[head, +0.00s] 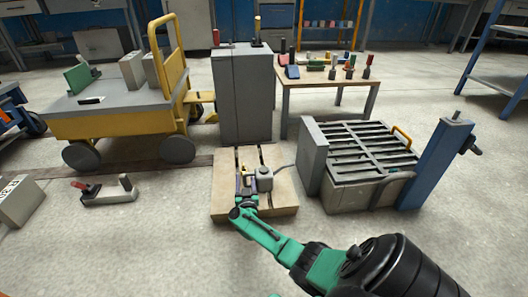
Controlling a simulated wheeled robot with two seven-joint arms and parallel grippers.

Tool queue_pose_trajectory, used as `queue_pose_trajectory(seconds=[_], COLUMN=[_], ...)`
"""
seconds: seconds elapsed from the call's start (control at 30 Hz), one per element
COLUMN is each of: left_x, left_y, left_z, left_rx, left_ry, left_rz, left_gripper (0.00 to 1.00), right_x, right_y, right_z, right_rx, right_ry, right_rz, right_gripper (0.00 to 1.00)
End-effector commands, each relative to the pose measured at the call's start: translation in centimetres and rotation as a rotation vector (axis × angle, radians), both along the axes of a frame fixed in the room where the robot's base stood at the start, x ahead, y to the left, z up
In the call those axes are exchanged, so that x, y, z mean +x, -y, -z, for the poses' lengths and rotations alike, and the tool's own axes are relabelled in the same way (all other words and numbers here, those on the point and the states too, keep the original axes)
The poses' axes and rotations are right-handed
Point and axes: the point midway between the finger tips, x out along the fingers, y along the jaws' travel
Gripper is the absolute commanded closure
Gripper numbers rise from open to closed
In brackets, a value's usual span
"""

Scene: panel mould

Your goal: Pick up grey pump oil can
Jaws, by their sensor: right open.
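The grey pump oil can (264,179) stands upright on a light wooden pallet (225,172) in the middle of the head view. A thin dark spout reaches out from it to the right. My right gripper (246,183) is low over the pallet, just left of the can, with its jaws open. Its fingertips are small and partly merge with the can's left side, so I cannot tell whether they touch it. My left gripper is not in view.
A grey cabinet (242,95) stands behind the pallet. A slatted grey mould (365,150) stands right of it, beside a blue post (434,165). A yellow cart (125,115) is at left, and a clamp (108,192) lies on the floor.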

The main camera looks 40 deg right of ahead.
Motion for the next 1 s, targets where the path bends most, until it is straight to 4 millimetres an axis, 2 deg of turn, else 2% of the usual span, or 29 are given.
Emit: queue_pose_trajectory(seconds=[0.13,0.27,0.3,1.0], left_x=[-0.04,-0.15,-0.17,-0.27], left_y=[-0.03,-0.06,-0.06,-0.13], left_z=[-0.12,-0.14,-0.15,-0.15], left_rx=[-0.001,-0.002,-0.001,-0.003], left_ry=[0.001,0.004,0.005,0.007], left_rz=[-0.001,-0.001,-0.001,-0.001], left_gripper=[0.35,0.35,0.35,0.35], right_x=[0.0,-0.02,-0.02,-0.06], right_y=[-0.01,-0.01,-0.01,0.01], right_z=[-0.09,-0.08,-0.08,-0.05], right_rx=[0.0,0.0,0.0,-0.001], right_ry=[0.0,0.0,0.0,-0.001], right_rz=[0.0,0.0,0.0,0.0], right_gripper=[0.45,0.95,1.0,1.0])
